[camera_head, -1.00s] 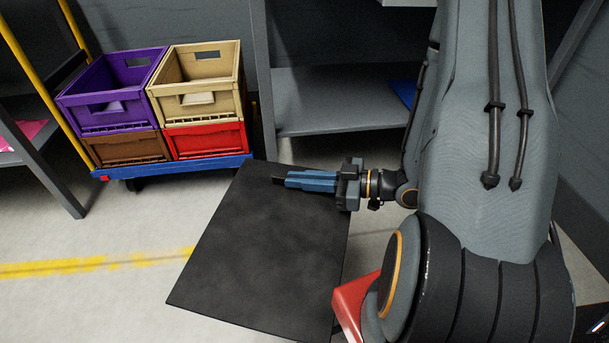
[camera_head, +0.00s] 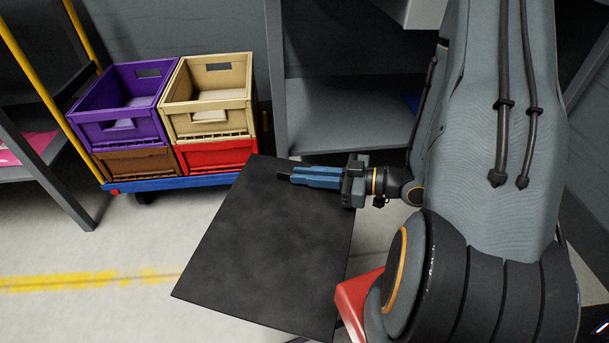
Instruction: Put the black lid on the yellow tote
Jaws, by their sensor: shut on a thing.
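The black lid (camera_head: 262,245) is a large flat square panel held out in front of me, above the floor. My gripper (camera_head: 292,177) is shut on the lid near its far edge, with its blue fingers lying across the top as seen from here. No tote that is clearly yellow is in view. A tan tote (camera_head: 209,118) sits at the upper right of a stack on a cart, open at the top, behind and left of the lid.
Grey shelving (camera_head: 340,130) stands behind the lid.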

